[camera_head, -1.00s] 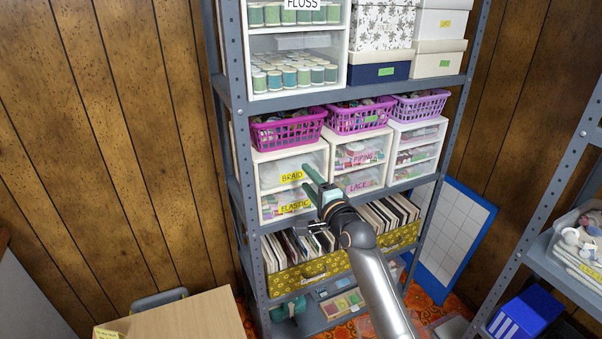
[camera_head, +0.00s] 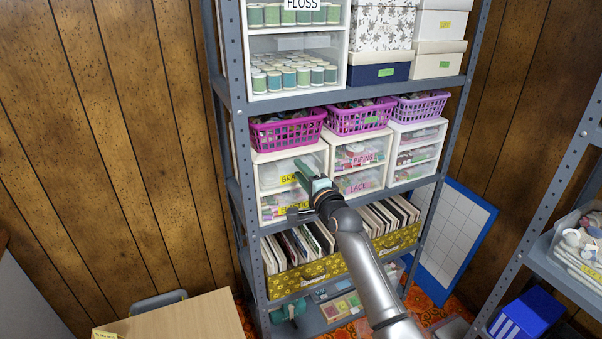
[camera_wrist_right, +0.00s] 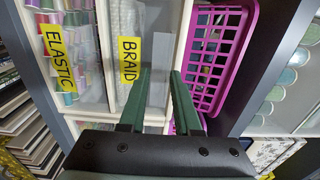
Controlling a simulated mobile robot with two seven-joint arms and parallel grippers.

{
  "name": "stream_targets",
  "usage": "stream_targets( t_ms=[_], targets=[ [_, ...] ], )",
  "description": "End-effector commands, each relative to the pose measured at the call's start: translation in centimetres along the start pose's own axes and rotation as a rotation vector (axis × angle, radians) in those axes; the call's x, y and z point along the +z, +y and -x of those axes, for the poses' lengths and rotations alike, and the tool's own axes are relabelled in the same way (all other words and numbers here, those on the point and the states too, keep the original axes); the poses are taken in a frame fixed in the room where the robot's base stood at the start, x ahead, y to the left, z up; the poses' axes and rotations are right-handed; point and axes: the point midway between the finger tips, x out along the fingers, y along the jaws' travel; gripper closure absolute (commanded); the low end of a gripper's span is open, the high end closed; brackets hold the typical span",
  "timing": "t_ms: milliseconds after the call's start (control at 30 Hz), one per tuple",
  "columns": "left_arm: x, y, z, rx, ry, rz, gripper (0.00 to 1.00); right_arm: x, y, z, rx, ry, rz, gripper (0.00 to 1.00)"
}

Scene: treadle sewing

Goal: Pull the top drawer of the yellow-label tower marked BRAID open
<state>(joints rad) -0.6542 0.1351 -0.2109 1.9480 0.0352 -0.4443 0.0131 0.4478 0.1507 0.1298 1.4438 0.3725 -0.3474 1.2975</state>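The white tower with yellow labels (camera_head: 257,185) stands at the left of the middle shelf. Its top drawer (camera_head: 272,176), marked BRAID, looks shut and has a clear front. The BRAID label also shows in the right wrist view (camera_wrist_right: 130,60). My right gripper (camera_head: 299,168) is open, with its teal fingers in front of the drawer, covering part of the label. In the right wrist view the open fingers (camera_wrist_right: 160,78) point toward the drawer's upper edge, with nothing visible between them. Contact cannot be told. My left gripper is not in view.
The ELASTIC drawer (camera_head: 280,208) is just below. A magenta basket (camera_head: 287,131) sits on top of the tower. A tower marked PIPING and LACE (camera_head: 358,168) stands close on the right. Shelf posts (camera_head: 232,70) border the left side.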

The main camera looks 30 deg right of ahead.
Motion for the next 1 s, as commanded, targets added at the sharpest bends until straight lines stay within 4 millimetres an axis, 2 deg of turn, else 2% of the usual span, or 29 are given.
stream_targets(
  t_ms=[33, 233, 1000],
  targets=[
    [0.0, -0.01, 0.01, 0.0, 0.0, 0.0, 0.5, 0.01, 0.15, 0.01, 0.004, 0.0, 0.0, 0.78],
    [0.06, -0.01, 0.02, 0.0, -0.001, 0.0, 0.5, 0.02, 0.25, 0.02, 0.006, -0.001, 0.0, 1.0],
    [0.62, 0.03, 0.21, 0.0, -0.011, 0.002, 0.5, 0.07, 0.56, 0.04, 0.013, -0.002, 0.0, 1.0]
  ],
)
